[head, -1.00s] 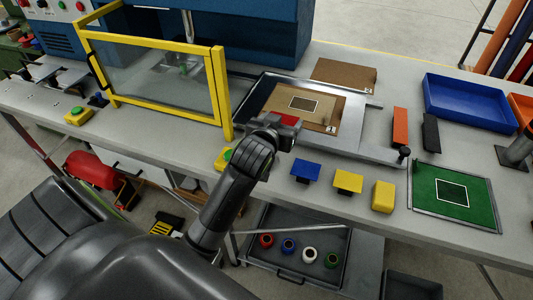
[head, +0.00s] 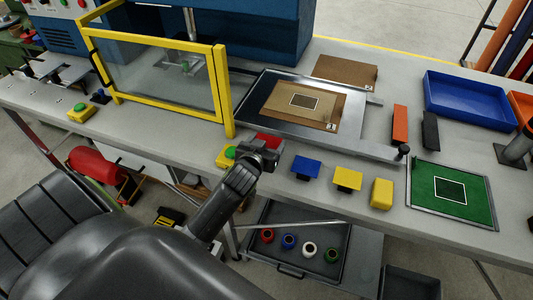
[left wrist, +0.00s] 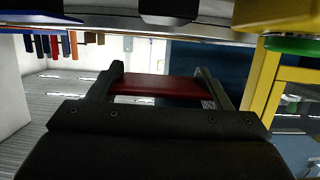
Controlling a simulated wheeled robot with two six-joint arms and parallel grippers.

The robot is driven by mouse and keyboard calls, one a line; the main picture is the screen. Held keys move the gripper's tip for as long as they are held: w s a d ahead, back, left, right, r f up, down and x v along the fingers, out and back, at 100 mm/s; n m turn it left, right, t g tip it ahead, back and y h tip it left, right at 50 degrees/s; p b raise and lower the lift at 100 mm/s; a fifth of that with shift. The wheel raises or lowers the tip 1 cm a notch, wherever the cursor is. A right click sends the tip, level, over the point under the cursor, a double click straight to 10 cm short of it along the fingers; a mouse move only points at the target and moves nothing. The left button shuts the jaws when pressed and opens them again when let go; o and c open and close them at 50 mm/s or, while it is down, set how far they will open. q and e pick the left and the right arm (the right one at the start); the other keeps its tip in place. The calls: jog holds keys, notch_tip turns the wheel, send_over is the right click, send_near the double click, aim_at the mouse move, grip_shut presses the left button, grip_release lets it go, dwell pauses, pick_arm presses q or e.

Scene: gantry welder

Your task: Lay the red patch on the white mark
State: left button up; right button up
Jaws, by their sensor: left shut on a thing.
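My left gripper (head: 264,152) is shut on the red patch (head: 268,141), at the front of the bench left of the blue block (head: 306,165). The left wrist view shows the red patch (left wrist: 158,86) between the two fingers (left wrist: 160,88). A white square outline (head: 304,102) lies on a brown sheet (head: 328,118) in the metal frame, behind and right of the gripper. Another white outline (head: 450,190) is on the green mat (head: 472,205) at the right. My right gripper is not in view.
A yellow guard frame (head: 229,100) stands left of the metal frame, with a green button (head: 230,152) near its foot. A yellow plate (head: 347,178) and a yellow block (head: 382,194) stand to the right. A blue tray (head: 470,103) is at the back right.

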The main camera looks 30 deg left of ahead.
pick_arm(q)
notch_tip(320, 180, down, 5)
jog(key=shift+r, duration=0.1)
dwell(0.3)
jog(key=shift+f, duration=0.25)
jog(key=o, duration=0.9)
jog(key=shift+o, duration=0.2)
jog(key=shift+d, duration=0.15)
jog(key=shift+r, duration=0.1)
jog(key=shift+s, duration=0.45)
jog(key=b+v, duration=0.3)
jog(key=v, duration=1.3)
jog(key=shift+r+b, duration=0.35)
jog(key=shift+r, duration=0.05)
